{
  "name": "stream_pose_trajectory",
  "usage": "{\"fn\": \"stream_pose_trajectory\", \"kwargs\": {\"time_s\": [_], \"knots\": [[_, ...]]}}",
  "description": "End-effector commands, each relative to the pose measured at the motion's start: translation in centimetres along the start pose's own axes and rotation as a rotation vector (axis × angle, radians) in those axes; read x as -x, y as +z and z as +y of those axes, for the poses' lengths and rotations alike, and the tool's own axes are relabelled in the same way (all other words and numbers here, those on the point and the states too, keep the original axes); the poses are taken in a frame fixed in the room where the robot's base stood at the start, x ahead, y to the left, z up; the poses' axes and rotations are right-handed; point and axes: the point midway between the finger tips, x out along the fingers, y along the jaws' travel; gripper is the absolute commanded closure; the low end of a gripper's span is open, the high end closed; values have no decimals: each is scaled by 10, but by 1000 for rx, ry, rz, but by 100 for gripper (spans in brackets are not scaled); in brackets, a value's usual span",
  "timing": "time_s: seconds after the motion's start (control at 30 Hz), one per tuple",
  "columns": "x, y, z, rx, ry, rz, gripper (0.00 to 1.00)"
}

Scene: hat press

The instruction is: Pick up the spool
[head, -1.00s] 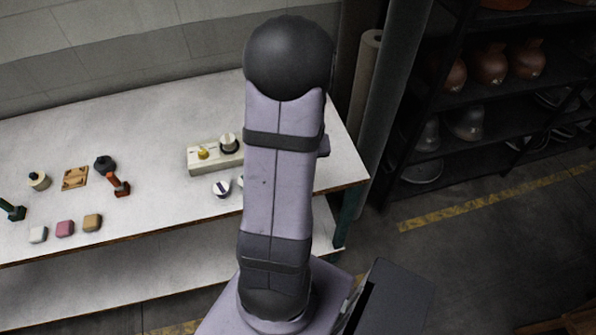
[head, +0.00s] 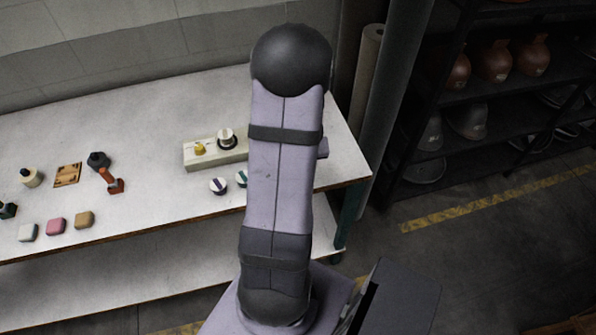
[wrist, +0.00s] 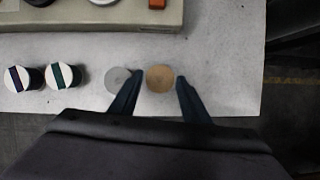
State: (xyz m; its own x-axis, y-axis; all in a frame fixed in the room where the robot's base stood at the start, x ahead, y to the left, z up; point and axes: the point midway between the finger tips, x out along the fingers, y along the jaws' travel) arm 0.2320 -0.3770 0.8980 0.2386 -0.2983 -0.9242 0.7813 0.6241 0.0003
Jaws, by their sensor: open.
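Several round, spool-like pieces stand in a row near the table's front edge. In the wrist view they are a white-topped one with a purple stripe (wrist: 18,78), one with a green stripe (wrist: 62,76), a grey disc-topped one (wrist: 118,79) and a tan disc-topped one (wrist: 160,79). I cannot tell for sure which is the spool. My gripper (wrist: 160,78) is open, its fingertips on either side of the tan piece as seen from above; contact cannot be told. The left finger overlaps the grey piece's edge. In the head view my arm hides the gripper and these two pieces.
A cream block (head: 215,152) with knobs lies behind the row. To the left are small coloured blocks (head: 56,226), a red-handled tool (head: 111,181), a wooden plate (head: 67,174) and a cream bottle (head: 31,177). The table's front edge is close to the row.

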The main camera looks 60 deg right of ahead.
Motion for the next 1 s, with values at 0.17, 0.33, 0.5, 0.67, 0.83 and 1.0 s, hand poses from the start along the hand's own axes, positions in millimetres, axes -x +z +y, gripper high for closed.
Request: {"fn": "stream_pose_trajectory", "kwargs": {"time_s": [0.17,0.33,0.5,0.67,0.83,1.0], "knots": [[-10,0,0,1,0,-1,57],[-9,1,0,1,0,-1,57],[-9,0,0,0,0,-1,89],[-9,0,0,0,0,-1,89],[-6,2,0,0,0,-1,89],[4,6,0,1,0,-1,89]]}}
